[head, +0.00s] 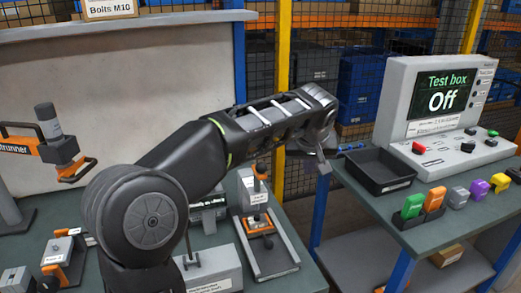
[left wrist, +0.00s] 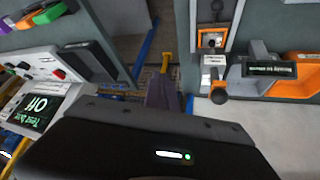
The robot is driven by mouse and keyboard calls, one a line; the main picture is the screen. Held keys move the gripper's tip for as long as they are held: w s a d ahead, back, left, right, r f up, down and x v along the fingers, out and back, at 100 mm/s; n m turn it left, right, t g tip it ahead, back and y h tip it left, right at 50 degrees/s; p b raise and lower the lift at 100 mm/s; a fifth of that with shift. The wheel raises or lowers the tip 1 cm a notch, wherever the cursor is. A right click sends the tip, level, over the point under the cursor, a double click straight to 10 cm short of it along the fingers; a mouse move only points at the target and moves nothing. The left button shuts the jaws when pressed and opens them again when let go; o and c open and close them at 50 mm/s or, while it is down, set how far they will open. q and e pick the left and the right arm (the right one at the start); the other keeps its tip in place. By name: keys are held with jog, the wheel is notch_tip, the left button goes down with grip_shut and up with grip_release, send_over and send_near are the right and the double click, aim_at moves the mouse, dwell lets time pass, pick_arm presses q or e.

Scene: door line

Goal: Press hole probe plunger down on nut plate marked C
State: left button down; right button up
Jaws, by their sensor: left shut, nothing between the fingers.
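My left gripper (head: 322,163) is shut and empty at the end of my arm, over the gap between the two benches. Its fingers also show in the left wrist view (left wrist: 172,90). A fixture with a white block and a brown knob (head: 261,170) stands on the left bench, left of the gripper and apart from it. The knob also shows in the left wrist view (left wrist: 218,97). In front of it is an orange square piece (head: 258,222) with a dark upright handle on a pale plate. I cannot read a C on any plate. My right gripper is not in view.
The right bench holds a test box (head: 440,105) reading Off, a black tray (head: 380,170) and several coloured clips. My arm hides part of the left bench.

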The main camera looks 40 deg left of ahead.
pick_arm(q)
jog(key=s+a+r+n+y, duration=0.1)
jog(key=s+a+r+n, duration=0.1)
jog(key=r, duration=0.4)
jog(key=s+a+r+n+y, duration=0.1)
jog(key=s+a+r+n, duration=0.2)
jog(key=s+a+r, duration=0.2)
jog(key=shift+s+a+r+g, duration=0.3)
jog(key=shift+a+r+g, duration=0.1)
jog(key=shift+a+r, duration=0.45)
jog(key=shift+f, duration=0.1)
jog(key=b, duration=0.2)
send_over(260, 167)
jog(key=a, duration=0.1)
notch_tip(260, 167, down, 8)
jog(key=shift+w+f, duration=0.1)
jog(key=shift+f, duration=0.1)
jog(key=shift+d+f, duration=0.2)
jog(key=shift+f, duration=0.45)
jog(key=shift+d+f, duration=0.2)
jog(key=shift+f, duration=0.4)
jog(key=shift+d+f, duration=0.1)
jog(key=shift+f, duration=0.5)
